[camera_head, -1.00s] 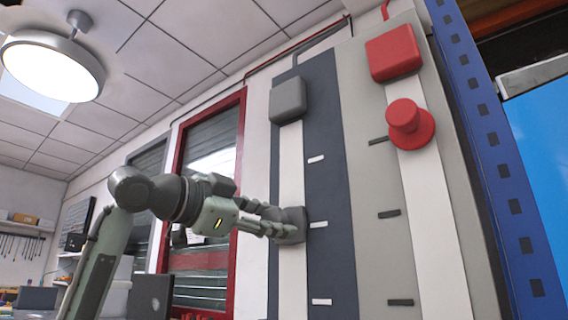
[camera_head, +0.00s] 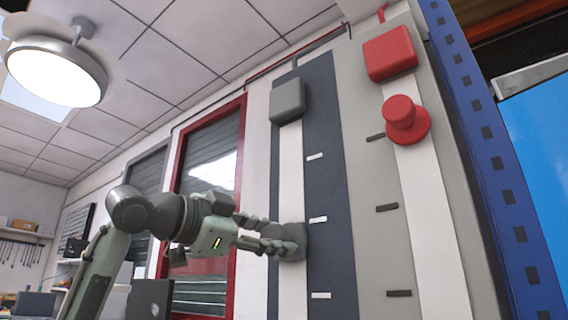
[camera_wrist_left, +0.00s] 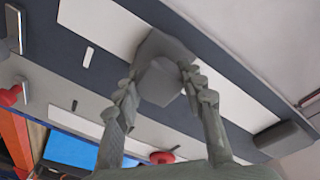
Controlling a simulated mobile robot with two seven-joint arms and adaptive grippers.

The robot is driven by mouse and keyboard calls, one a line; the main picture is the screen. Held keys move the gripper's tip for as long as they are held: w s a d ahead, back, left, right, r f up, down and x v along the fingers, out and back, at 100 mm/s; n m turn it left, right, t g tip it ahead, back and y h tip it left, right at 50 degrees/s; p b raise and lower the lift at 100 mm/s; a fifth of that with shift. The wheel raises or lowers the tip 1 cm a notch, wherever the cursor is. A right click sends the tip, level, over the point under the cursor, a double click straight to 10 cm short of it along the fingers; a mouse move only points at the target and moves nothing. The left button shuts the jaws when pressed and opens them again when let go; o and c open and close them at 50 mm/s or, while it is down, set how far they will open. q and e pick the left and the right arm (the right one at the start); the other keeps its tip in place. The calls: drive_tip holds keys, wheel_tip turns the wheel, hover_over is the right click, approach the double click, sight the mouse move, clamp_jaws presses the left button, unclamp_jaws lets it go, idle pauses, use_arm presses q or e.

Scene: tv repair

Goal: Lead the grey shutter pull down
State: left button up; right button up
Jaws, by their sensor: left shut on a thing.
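The grey shutter pull (camera_head: 292,241) sits on the white strip of the dark panel (camera_head: 328,200), between the middle and lower tick marks. My left gripper (camera_head: 278,238) reaches in from the left and is shut on the grey pull. In the left wrist view the grey pull (camera_wrist_left: 160,82) is held between the two fingers of the left gripper (camera_wrist_left: 158,88). The fingers hide parts of its sides. My right gripper is not in view.
A grey box (camera_head: 287,100) tops the dark panel's strip. To its right a red knob (camera_head: 405,119) sits on another white strip below a red box (camera_head: 390,53). A blue perforated post (camera_head: 490,140) stands at the right. A red-framed shutter window (camera_head: 208,170) is behind my arm.

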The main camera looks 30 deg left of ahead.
use_arm(q)
drive_tip(key=shift+f, duration=0.15)
drive_tip(key=shift+f+b, duration=1.4)
drive_tip(key=shift+f, duration=0.65)
drive_tip(key=shift+f+b, duration=1.3)
drive_tip(key=shift+f, duration=0.6)
drive_tip(key=shift+f+b, duration=0.5)
drive_tip(key=shift+f, duration=0.1)
drive_tip(key=shift+d, duration=0.1)
drive_tip(key=shift+f, duration=0.15)
